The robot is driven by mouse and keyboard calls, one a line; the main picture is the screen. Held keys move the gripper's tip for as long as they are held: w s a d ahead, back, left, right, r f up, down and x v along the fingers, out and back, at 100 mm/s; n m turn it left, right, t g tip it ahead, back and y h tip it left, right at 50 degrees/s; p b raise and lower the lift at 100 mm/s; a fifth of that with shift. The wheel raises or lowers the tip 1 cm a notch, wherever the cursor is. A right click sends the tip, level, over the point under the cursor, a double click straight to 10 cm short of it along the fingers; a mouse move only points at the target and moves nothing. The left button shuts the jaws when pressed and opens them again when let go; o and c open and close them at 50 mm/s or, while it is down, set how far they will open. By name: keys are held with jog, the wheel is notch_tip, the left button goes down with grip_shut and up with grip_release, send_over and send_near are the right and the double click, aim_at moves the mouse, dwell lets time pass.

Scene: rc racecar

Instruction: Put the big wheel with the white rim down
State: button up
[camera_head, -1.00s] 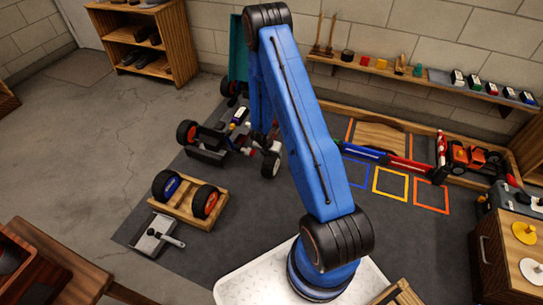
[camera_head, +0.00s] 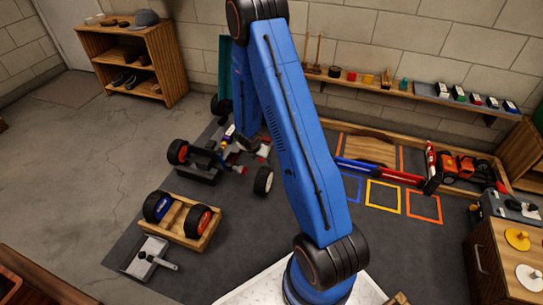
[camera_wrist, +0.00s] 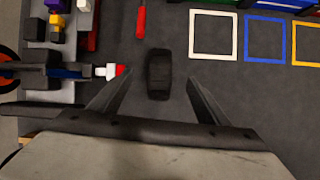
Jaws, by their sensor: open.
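The big wheel with the white rim (camera_head: 263,180) stands upright on its tread on the dark mat, to the right of the partly built car (camera_head: 205,160). In the wrist view the wheel (camera_wrist: 159,75) shows from above as a black tread, with its rim out of sight. My gripper (camera_wrist: 160,82) is open, with one finger on each side of the wheel's line. A gap shows between each finger and the wheel. The fingers' height over the mat is hard to tell. In the head view my arm hides most of the gripper.
A red-and-white tipped axle end (camera_wrist: 115,71) of the car lies close beside the left finger. A wooden tray (camera_head: 180,228) with two wheels sits at the front left. Coloured floor squares (camera_head: 383,195) lie to the right. Bare mat surrounds the wheel's right side.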

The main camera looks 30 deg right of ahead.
notch_tip(320, 180, up, 20)
jog(key=s+d+m+t+h, duration=0.1)
jog(key=s+d+m+h, duration=0.1)
jog(key=m, duration=0.5)
jog(key=s+a+r+m, duration=0.1)
jog(key=s+r+m, duration=0.7)
jog(key=r, duration=0.6)
jog(key=s+a+r+m+y, duration=0.2)
jog(key=s+a, duration=0.3)
jog(key=s, duration=0.4)
jog(key=s+a+r+m+y, duration=0.2)
jog(key=s+a+r+m, duration=0.2)
jog(key=s, duration=0.5)
jog(key=s+a+r+m+y, duration=0.2)
jog(key=s+a+r+m, duration=0.1)
jog(key=s+a+r, duration=0.2)
jog(key=s+a, duration=0.2)
jog(key=s, duration=0.2)
jog(key=shift+s+a+t, duration=0.3)
jog(key=shift+s+a, duration=0.05)
